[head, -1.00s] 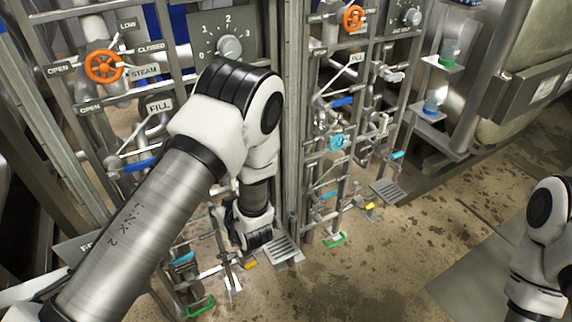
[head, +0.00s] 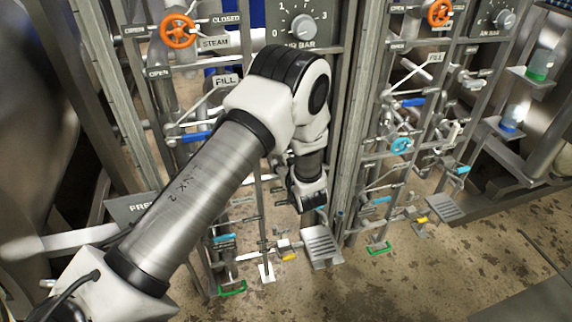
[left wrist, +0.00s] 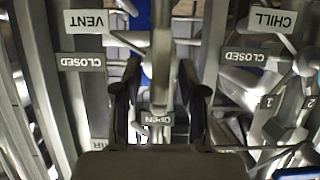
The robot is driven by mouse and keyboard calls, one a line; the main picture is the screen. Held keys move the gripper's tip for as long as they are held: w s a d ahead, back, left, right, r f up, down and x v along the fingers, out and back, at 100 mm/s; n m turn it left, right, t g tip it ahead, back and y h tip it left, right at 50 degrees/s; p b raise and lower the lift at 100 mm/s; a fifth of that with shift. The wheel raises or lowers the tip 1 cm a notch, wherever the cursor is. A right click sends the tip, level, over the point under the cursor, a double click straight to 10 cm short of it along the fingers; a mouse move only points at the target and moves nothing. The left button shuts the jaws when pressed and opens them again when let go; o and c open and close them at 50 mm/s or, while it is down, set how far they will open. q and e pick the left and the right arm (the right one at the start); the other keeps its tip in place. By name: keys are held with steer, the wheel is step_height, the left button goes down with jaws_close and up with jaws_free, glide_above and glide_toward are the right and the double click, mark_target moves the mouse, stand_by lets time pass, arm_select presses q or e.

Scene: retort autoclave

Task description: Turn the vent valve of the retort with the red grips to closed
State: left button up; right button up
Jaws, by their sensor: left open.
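My left gripper (head: 313,203) hangs low in front of the left panel (head: 258,165), hidden in part by its own arm. In the left wrist view its two dark fingers are open, with my gripper (left wrist: 160,95) around a pale metal bar (left wrist: 162,55); I cannot tell whether they touch it. A VENT plate (left wrist: 87,22) and a CLOSED plate (left wrist: 81,62) are left of the fingers. An OPEN plate (left wrist: 158,118) shows between the fingers. No red grip can be made out, so I cannot tell which retort this is. My right gripper is out of view.
A CHILL plate (left wrist: 272,20) and another CLOSED plate (left wrist: 245,57) are on the right in the wrist view. Orange handwheels (head: 178,30), metal uprights and grated pedals (head: 320,246) crowd the panels. Wet floor (head: 440,270) is open at lower right.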

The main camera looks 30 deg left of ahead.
arm_select(q)
jaws_close()
